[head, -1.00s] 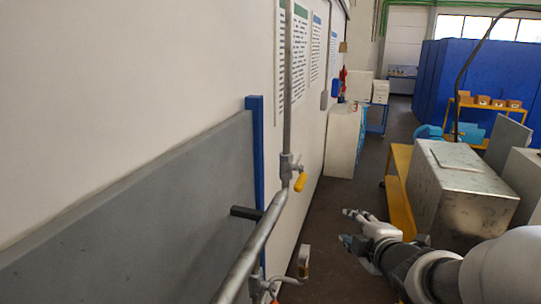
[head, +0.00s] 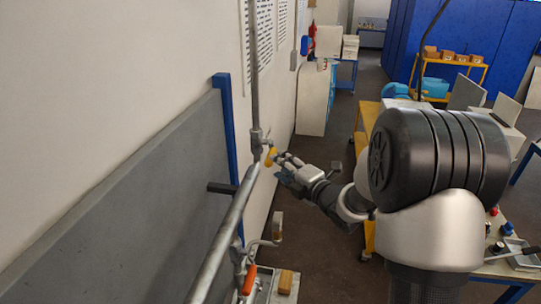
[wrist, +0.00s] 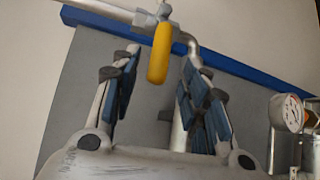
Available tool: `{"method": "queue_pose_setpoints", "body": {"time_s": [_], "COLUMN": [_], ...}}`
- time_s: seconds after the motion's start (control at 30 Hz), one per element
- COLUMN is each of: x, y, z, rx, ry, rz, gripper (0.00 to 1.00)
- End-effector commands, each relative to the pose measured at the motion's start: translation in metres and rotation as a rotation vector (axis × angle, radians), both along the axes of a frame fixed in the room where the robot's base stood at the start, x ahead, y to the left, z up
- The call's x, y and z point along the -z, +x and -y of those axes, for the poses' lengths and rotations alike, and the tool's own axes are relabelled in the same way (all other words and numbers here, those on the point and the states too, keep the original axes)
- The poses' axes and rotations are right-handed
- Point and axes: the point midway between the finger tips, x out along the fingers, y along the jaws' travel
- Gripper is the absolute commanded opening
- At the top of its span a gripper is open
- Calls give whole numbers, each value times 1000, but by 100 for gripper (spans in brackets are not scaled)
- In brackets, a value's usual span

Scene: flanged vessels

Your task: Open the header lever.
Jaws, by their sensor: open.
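A yellow lever (head: 270,157) hangs from a small valve on the grey pipe by the wall, just above the bend into the thick sloping header pipe (head: 221,235). In the wrist view the yellow lever (wrist: 159,53) points down the picture from its valve (wrist: 162,14). My gripper (head: 283,165) is open, with its fingertips close to the lever. In the wrist view my gripper (wrist: 161,66) shows its blue-padded fingers to either side of the lever, with nothing held. Contact cannot be told. A second lever, orange-red (head: 249,280), sits lower down.
A blue post (head: 229,135) and grey panel (head: 120,210) stand behind the pipe, with a dark stub (head: 221,188) sticking out. A gauge (wrist: 292,113) shows at the right of the wrist view. A cluttered bench (head: 512,268) is at the right.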

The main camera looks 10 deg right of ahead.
Motion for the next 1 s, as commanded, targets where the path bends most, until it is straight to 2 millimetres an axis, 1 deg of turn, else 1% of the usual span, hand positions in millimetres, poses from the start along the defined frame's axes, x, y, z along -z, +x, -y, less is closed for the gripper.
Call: {"method": "queue_pose_setpoints", "body": {"time_s": [0.03, 0.2, 0.3, 0.4, 0.53, 0.77, 1.0], "x": [1, 5, 7, 9, 9, 9, 9], "y": [11, 39, 51, 58, 63, 63, 63], "z": [-6, -17, -21, -24, -25, -25, -25], "rx": [-5, -2, -2, -1, 1, 1, 0], "ry": [0, 1, 0, 1, 0, 0, 0], "rz": [-2, -2, 0, -1, -1, -1, -1], "gripper": [41, 41, 41, 41, 41, 41, 25]}}
